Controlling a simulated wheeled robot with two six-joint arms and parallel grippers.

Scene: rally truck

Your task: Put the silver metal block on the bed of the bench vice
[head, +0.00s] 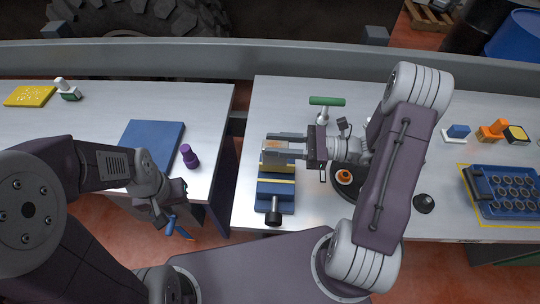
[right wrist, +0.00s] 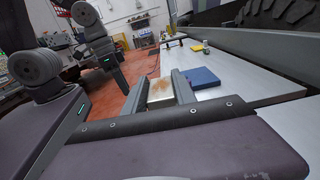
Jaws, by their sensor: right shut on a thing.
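The blue bench vice (head: 276,195) stands on the right-hand bench, its black screw end toward me. My right gripper (head: 272,146) reaches in from the right over the far part of the vice, fingers pointing left. It is shut on the silver metal block (head: 274,158), which has brownish patches on its face. The block also shows between the fingers in the right wrist view (right wrist: 160,92). The fingers partly hide the block, and I cannot tell whether it touches the vice bed. My left gripper (head: 178,226) hangs low at the front of the left bench, away from the vice; its opening is unclear.
A green-handled tool (head: 326,101) stands behind my right gripper. An orange-topped item (head: 344,177) and a black knob (head: 424,201) are to its right, with a blue tray (head: 505,190) beyond. A purple bottle (head: 189,156) and blue plate (head: 152,143) are on the left bench. A gap separates the benches.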

